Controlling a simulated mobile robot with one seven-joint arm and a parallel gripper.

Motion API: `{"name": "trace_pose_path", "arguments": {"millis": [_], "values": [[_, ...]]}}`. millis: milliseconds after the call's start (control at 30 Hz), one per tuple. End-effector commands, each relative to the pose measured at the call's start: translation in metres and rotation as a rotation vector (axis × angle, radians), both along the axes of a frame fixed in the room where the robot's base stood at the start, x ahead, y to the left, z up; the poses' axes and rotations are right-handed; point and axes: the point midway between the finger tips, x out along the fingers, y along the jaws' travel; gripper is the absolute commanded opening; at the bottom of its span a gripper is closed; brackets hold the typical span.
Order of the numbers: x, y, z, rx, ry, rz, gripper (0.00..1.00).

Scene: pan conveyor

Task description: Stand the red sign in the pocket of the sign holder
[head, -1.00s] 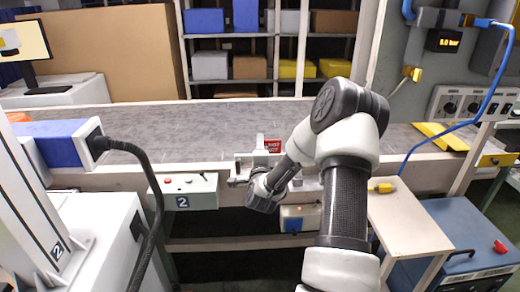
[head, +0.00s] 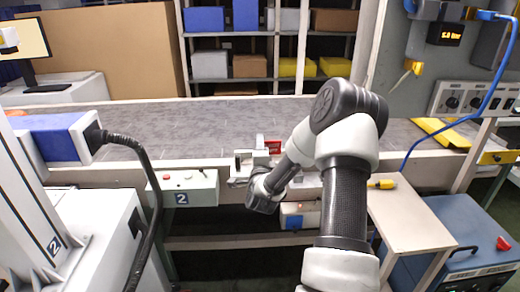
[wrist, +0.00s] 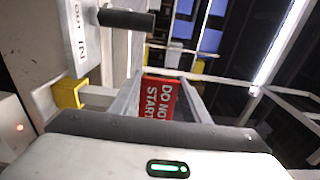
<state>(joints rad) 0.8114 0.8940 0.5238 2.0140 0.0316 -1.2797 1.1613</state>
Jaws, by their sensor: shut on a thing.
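The red sign (head: 273,147) with white lettering shows beside my gripper, at the near edge of the conveyor in the head view. In the wrist view the red sign (wrist: 159,97) reads "DO NOT START" and appears turned on its side. My gripper (wrist: 160,82) is shut on the sign, with a grey finger on each side of it. In the head view my gripper (head: 261,148) is partly hidden by my own wrist. I cannot make out the sign holder or its pocket for certain in either view.
The grey conveyor belt (head: 180,120) runs across the scene. A control box marked 2 (head: 185,188) is on its near side. A small side table (head: 410,215) stands at the right, below a wall panel (head: 425,85) with a blue cable. A yellow part (wrist: 68,92) shows at left in the wrist view.

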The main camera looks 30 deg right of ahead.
Motion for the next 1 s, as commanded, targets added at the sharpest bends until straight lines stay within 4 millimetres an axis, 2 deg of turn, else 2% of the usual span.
{"name": "trace_pose_path", "arguments": {"millis": [1000], "values": [[0.000,0.000,-0.026,0.000,-0.001,0.000,0.18]]}}
